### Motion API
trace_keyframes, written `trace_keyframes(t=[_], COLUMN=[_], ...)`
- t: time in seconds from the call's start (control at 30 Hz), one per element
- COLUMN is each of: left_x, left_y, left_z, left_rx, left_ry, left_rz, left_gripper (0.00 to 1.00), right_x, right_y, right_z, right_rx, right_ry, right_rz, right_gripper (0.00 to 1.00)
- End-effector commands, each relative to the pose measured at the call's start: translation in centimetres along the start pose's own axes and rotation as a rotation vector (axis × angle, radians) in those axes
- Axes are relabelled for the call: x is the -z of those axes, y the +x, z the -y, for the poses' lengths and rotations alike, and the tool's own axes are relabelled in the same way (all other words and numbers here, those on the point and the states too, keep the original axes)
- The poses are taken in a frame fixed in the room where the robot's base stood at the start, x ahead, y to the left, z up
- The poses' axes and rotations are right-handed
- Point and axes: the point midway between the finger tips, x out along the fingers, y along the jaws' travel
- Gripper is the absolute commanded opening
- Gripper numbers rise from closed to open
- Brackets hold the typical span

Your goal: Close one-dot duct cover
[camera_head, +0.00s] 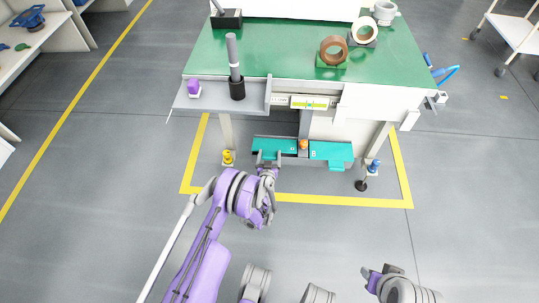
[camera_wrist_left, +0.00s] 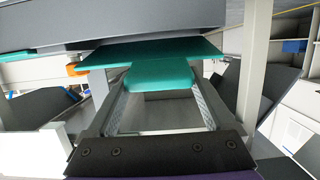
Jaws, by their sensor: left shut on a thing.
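Two teal duct covers sit side by side low under the front of the workbench. The left cover (camera_head: 275,146) has one small mark near its inner end, and the right cover (camera_head: 335,151) has a mark that looks like two dots. My left gripper (camera_head: 267,158) is at the left cover's front. In the left wrist view my left gripper (camera_wrist_left: 160,84) is shut on the teal tab of this cover (camera_wrist_left: 160,77), with a finger on each side. The left cover looks about flat. My right gripper (camera_head: 371,272) is low at the right, away from the covers; its fingers are unclear.
An orange part (camera_head: 303,145) stands between the covers. Table legs flank the covers. The floor in front is clear.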

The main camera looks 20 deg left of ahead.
Motion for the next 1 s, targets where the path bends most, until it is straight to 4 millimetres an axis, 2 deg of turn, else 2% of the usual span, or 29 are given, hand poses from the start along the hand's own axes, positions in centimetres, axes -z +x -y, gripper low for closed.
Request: trace_keyframes(t=[0.9,1.0], left_x=[-0.02,0.55], left_y=[-0.08,-0.18], left_z=[-0.03,-0.02], left_rx=[0.000,0.000], left_ry=[-0.001,-0.001], left_rz=[0.000,0.000], left_gripper=[0.00,0.00], right_x=[0.00,0.02], right_y=[-0.01,-0.11], right_z=[0.00,0.00], right_rx=[0.000,0.000], right_ry=[0.000,0.000], right_rz=[0.000,0.000], right_gripper=[0.44,0.44])
